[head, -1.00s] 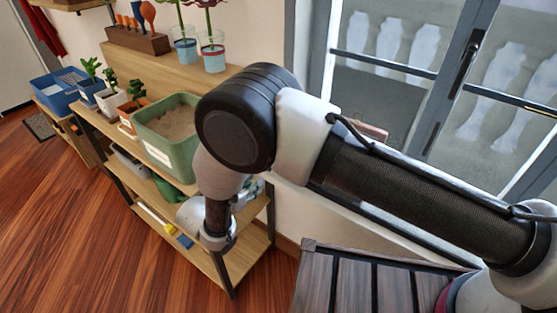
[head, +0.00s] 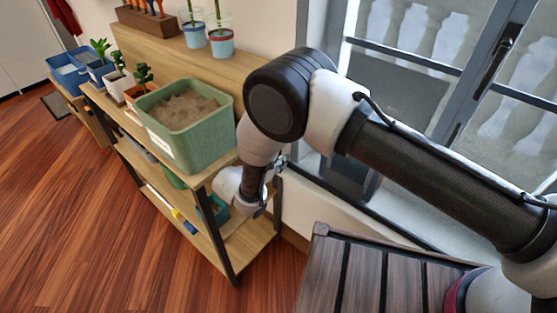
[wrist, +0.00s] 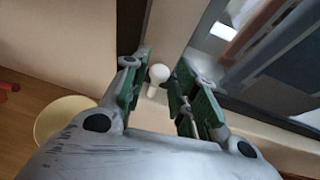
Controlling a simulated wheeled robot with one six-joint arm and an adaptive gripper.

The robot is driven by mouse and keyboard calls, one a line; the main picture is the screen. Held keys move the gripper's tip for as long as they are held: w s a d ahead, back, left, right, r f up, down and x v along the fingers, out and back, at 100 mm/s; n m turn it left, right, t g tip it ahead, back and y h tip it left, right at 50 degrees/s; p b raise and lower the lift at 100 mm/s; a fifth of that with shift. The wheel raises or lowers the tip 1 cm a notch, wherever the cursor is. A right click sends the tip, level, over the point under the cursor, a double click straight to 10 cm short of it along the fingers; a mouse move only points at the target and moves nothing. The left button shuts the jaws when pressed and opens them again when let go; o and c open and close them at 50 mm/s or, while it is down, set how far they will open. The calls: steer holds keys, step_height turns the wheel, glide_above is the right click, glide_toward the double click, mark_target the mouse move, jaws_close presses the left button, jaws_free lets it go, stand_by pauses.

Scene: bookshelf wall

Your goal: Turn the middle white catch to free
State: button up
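A small white catch (wrist: 158,75) with a round knob-like end shows in the wrist view, against a pale upright surface. My gripper (wrist: 161,84) is open, with one green-padded finger on each side of the catch. No finger clearly touches it, and a gap shows on both sides. I cannot tell whether this is the middle catch, as no other white catch shows. In the head view my gripper is mostly hidden by my wrist, beside the shelf's right end.
A wooden shelf unit (head: 236,240) holds a green sand tub (head: 190,150) and small potted plants. A window (head: 430,75) stands behind my arm. A dark slatted top (head: 365,272) lies below it. In the wrist view a yellow round thing (wrist: 62,118) lies at left.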

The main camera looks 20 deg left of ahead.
steer(key=shift+w+f, duration=0.15)
steer(key=shift+w, duration=0.15)
steer(key=shift+d, duration=0.1)
jaws_close()
steer(key=shift+y, duration=0.3)
steer(key=shift+w+d+n+g+y, duration=0.15)
steer(key=shift+d+n+y, duration=0.15)
steer(key=shift+n+y, duration=1.3)
steer(key=shift+s+d+n+g+y, duration=0.1)
steer(key=shift+d+n+y, duration=0.2)
steer(key=shift+n+y, duration=1.25)
steer(key=shift+w+d+n+g+y, duration=0.15)
steer(key=shift+d+n+y, duration=0.15)
steer(key=shift+n+y, duration=1.25)
steer(key=shift+s+y, duration=0.1)
steer(key=shift+y, duration=0.3)
